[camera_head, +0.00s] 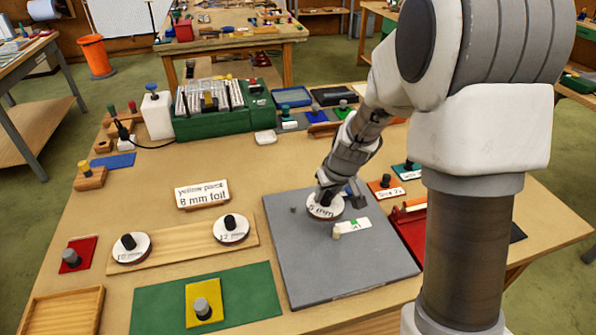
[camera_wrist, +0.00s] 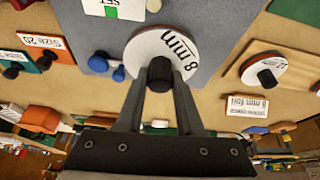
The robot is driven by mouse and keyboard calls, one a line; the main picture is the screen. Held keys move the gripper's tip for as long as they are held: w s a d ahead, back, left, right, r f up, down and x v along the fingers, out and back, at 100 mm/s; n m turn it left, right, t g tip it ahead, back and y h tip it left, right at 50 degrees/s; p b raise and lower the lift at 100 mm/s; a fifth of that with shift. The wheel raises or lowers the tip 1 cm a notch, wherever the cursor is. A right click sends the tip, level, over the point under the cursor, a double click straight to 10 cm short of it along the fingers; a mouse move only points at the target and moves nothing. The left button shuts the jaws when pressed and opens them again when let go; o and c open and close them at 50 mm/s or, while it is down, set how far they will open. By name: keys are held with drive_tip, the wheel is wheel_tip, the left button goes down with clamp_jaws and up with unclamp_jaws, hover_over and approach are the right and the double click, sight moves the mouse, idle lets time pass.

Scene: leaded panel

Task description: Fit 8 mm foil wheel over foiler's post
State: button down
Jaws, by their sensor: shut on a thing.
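My gripper (camera_wrist: 160,82) is shut on the black knob of the 8 mm foil wheel (camera_wrist: 150,50), a white disc with a reddish edge. The wheel, which also shows in the head view (camera_head: 322,212), is over the grey board (camera_head: 355,265). I cannot tell the gap beneath it. A cream peg (camera_head: 336,234) stands nearer the front, beside a white and green SET card (camera_head: 353,227). Blue knobs (camera_wrist: 108,66) sit beside the wheel. I cannot tell which peg is the foiler's post.
A wooden rack (camera_head: 185,246) left of the board holds the 10 mm wheel (camera_head: 131,248) and 12 mm wheel (camera_head: 231,229). A "yellow panel 8 mm foil" sign (camera_head: 202,194) stands behind it. Size-labelled blocks (camera_head: 386,187) and a red tray (camera_head: 408,232) lie right.

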drive_tip(key=w+a+r+n+g+y+p, duration=0.1)
drive_tip(key=w+a+r+n+y, duration=0.1)
drive_tip(key=w+a+n, duration=0.3)
drive_tip(key=a+n, duration=0.3)
drive_tip(key=shift+w+g+y+p, duration=0.3)
drive_tip(key=shift+p, duration=0.05)
drive_tip(key=shift+f+b, duration=0.1)
drive_tip(key=shift+b, duration=0.5)
wheel_tip(320, 180, down, 6)
drive_tip(key=b, duration=0.5)
drive_tip(key=shift+r, duration=0.2)
drive_tip(key=shift+d+b, duration=0.1)
drive_tip(key=shift+b, duration=0.95)
idle(0.8)
drive_tip(key=shift+f+b, duration=1.2)
drive_tip(key=shift+f, duration=0.1)
drive_tip(key=shift+c, duration=2.3)
unclamp_jaws()
drive_tip(key=shift+r, duration=0.1)
